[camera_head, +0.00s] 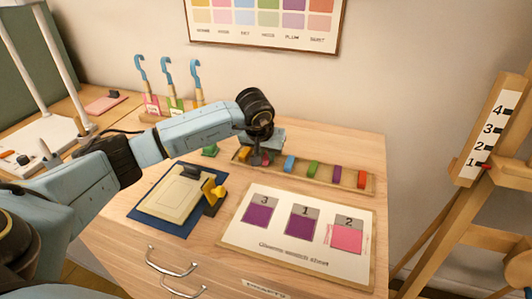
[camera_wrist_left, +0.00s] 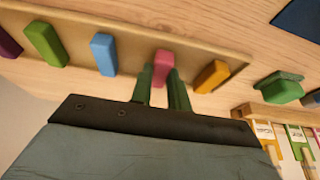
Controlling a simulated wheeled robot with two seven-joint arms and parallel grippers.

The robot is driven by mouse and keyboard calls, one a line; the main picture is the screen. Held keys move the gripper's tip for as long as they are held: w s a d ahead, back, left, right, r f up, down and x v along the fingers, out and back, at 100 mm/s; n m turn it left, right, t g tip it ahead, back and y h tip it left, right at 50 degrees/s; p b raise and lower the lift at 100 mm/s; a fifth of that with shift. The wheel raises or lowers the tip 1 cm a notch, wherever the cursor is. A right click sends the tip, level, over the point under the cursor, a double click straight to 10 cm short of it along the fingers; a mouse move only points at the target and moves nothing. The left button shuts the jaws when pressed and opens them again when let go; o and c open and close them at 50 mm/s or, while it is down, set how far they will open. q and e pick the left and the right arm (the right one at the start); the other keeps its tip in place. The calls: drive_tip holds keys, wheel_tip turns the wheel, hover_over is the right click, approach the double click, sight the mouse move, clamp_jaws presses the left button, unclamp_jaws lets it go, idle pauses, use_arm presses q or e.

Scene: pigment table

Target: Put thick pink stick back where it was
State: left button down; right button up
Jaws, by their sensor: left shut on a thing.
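The thick pink stick (camera_wrist_left: 164,58) is between the two green fingers of my left gripper (camera_wrist_left: 163,82) in the left wrist view. The gripper is shut on it. The stick is over the wooden tray (camera_wrist_left: 135,54), in the row between the blue stick (camera_wrist_left: 104,54) and the orange stick (camera_wrist_left: 211,76). I cannot tell whether it touches the tray floor. In the head view my left gripper (camera_head: 258,156) is over the left part of the tray (camera_head: 335,184), and the pink stick (camera_head: 266,162) shows only partly below it. My right gripper is not in view.
The tray also holds a green stick (camera_head: 313,168), a purple stick (camera_head: 337,174) and a red stick (camera_head: 361,179). In front lies a swatch sheet (camera_head: 285,236) with numbered squares. A blue mat (camera_head: 144,217) with a pad is at left. Hooked tools (camera_head: 167,82) stand behind.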

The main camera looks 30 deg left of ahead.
use_arm(q)
drive_tip(key=shift+f, duration=0.15)
drive_tip(key=c, duration=1.3)
unclamp_jaws()
drive_tip(key=shift+c, duration=0.2)
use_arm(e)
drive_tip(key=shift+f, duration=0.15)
